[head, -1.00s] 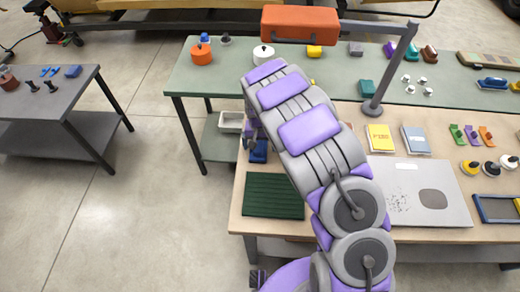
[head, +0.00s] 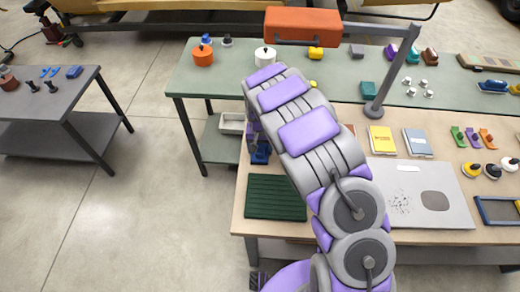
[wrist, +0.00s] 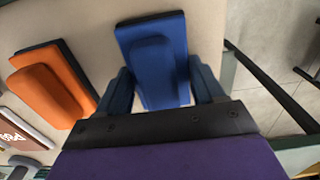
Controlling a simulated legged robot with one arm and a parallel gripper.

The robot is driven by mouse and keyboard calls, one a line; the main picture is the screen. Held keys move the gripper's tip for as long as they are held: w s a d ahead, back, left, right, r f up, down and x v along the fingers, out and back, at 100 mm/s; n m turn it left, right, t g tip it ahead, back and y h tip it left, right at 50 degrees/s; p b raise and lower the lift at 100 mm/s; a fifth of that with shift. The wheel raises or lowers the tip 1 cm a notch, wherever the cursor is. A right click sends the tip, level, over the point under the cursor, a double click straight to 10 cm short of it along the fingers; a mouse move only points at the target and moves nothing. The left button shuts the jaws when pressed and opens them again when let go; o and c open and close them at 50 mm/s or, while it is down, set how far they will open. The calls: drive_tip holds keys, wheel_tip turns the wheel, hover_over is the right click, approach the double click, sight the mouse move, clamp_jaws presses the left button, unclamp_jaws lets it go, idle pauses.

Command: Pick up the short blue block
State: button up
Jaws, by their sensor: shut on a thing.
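The short blue block (wrist: 155,50) is in the wrist view, a raised blue bar on a wider flat dark-edged base. My gripper (wrist: 158,72) is shut on it, with one dark blue finger against each side. In the head view the blue block (head: 261,153) shows at the left edge of the tan table, just below my gripper. My arm hides most of the gripper there. I cannot tell whether the block is clear of the tabletop.
An orange block (wrist: 48,92) of like shape lies left of the blue one in the wrist view. A dark green ribbed mat (head: 275,197) lies nearer on the tan table (head: 340,232). A grey lamp post (head: 391,72) stands behind my arm. Open floor lies to the left.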

drive_tip(key=shift+r, duration=0.4)
wheel_tip(320, 180, up, 3)
drive_tip(key=shift+p, duration=0.6)
drive_tip(key=s+d, duration=0.1)
drive_tip(key=s, duration=0.4)
drive_tip(key=s+d+p, duration=0.1)
drive_tip(key=s+d, duration=0.1)
drive_tip(key=s, duration=0.3)
drive_tip(key=s+d+r+p, duration=0.1)
drive_tip(key=s, duration=0.4)
drive_tip(key=shift+s+d, duration=0.15)
drive_tip(key=shift+s, duration=0.1)
drive_tip(key=o, duration=0.6)
drive_tip(key=c, duration=0.4)
drive_tip(key=shift+c, duration=0.2)
drive_tip(key=shift+w+r, duration=0.1)
